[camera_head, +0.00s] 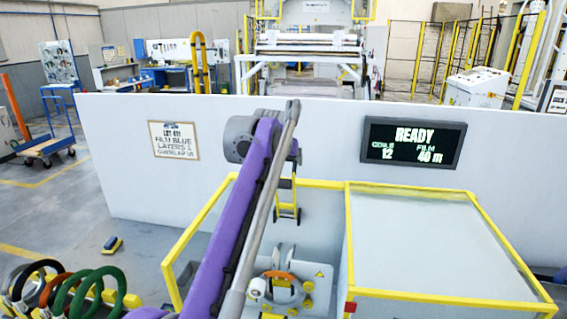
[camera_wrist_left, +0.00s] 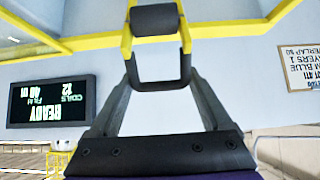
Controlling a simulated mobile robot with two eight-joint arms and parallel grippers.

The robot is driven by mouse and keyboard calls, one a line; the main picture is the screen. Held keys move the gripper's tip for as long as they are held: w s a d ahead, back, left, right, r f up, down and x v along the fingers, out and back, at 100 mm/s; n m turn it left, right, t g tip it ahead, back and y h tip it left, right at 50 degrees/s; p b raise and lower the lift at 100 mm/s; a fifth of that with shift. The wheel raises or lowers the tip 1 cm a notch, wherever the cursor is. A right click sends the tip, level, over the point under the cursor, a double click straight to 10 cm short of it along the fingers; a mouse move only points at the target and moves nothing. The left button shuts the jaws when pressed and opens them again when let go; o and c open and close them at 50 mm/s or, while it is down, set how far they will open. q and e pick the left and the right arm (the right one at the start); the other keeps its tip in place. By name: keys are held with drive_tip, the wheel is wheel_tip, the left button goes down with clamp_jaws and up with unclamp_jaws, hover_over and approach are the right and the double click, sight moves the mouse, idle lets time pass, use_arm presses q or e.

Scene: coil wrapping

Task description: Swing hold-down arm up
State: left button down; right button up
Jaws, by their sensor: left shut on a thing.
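The yellow hold-down arm (camera_head: 297,196) stands near the wrapping station's back, above the coil, partly hidden behind my purple left arm. In the left wrist view, which is upside down, its yellow fork (camera_wrist_left: 127,42) carries a black roller (camera_wrist_left: 155,19) and a dark U-shaped handle (camera_wrist_left: 160,86). My left gripper (camera_wrist_left: 160,76) has its two grey fingers on either side of this handle and is shut on it. In the head view the left gripper (camera_head: 291,170) is small and mostly covered by my arm. My right gripper is not in view.
An orange coil (camera_head: 277,275) sits on the station below. Several coloured coils (camera_head: 68,290) hang on a yellow rack at bottom left. A yellow-framed enclosure (camera_head: 430,240) stands at right. A white wall (camera_head: 300,130) with a READY display (camera_head: 413,143) lies behind.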

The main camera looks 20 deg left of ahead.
use_arm(q)
drive_tip(key=shift+w+r+g, duration=0.1)
drive_tip(key=shift+w+g, duration=0.2)
drive_tip(key=shift+w, duration=0.1)
idle(0.3)
drive_tip(key=shift+c, duration=0.2)
unclamp_jaws()
drive_tip(key=shift+d, duration=0.1)
drive_tip(key=v, duration=1.1)
